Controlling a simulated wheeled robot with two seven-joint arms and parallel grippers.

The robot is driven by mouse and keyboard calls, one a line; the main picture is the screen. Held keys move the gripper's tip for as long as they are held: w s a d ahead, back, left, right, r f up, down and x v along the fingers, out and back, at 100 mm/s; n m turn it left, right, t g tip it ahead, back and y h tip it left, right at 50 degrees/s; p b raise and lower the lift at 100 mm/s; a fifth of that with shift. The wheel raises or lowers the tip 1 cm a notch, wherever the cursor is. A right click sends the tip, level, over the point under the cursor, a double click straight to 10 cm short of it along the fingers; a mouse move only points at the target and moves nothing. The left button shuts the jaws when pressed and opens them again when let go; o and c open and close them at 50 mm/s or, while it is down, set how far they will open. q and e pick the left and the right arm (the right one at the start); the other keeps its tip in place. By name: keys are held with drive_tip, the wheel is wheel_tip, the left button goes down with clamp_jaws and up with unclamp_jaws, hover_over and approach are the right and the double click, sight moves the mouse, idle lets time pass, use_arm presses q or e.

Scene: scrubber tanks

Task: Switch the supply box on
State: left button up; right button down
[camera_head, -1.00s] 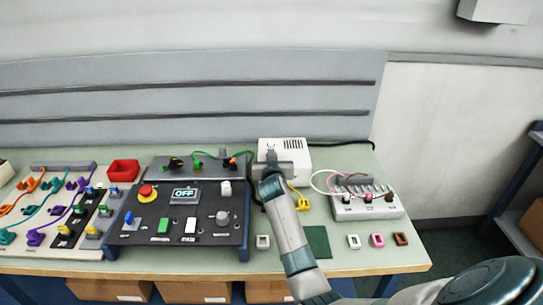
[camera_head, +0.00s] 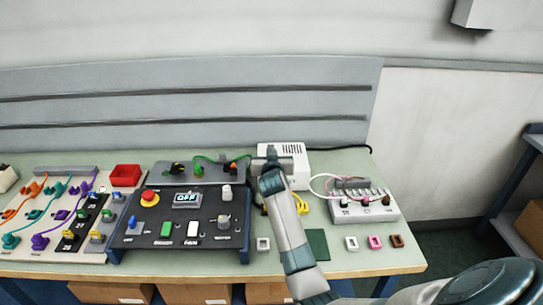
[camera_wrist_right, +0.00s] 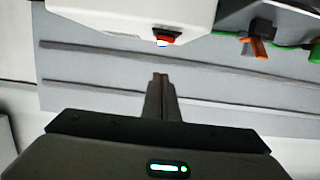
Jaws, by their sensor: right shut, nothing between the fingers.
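The supply box, a white box (camera_head: 300,170) with a vented top, stands at the back of the bench, right of centre in the head view. It also shows at the top of the right wrist view (camera_wrist_right: 120,14), with a red switch (camera_wrist_right: 166,37) at its edge. My right gripper (camera_head: 271,152) is in front of the box and hides part of it. In the wrist view its fingers (camera_wrist_right: 160,76) are shut and empty, with a visible gap between the tips and the switch. The switch position cannot be told. My left gripper is out of view.
A white terminal block (camera_head: 370,212) with pink and white leads is to the right. Yellow leads (camera_head: 302,204) lie close beside my arm. A red tray (camera_head: 125,175) is farther left.

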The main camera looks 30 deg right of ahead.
drive_tip(key=r+b+v, duration=0.1)
drive_tip(key=b+v, duration=0.1)
drive_tip(key=v, duration=0.5)
drive_tip(key=shift+s+r, duration=0.15)
drive_tip(key=shift+r, duration=0.1)
drive_tip(key=shift+a, duration=0.1)
idle(0.4)
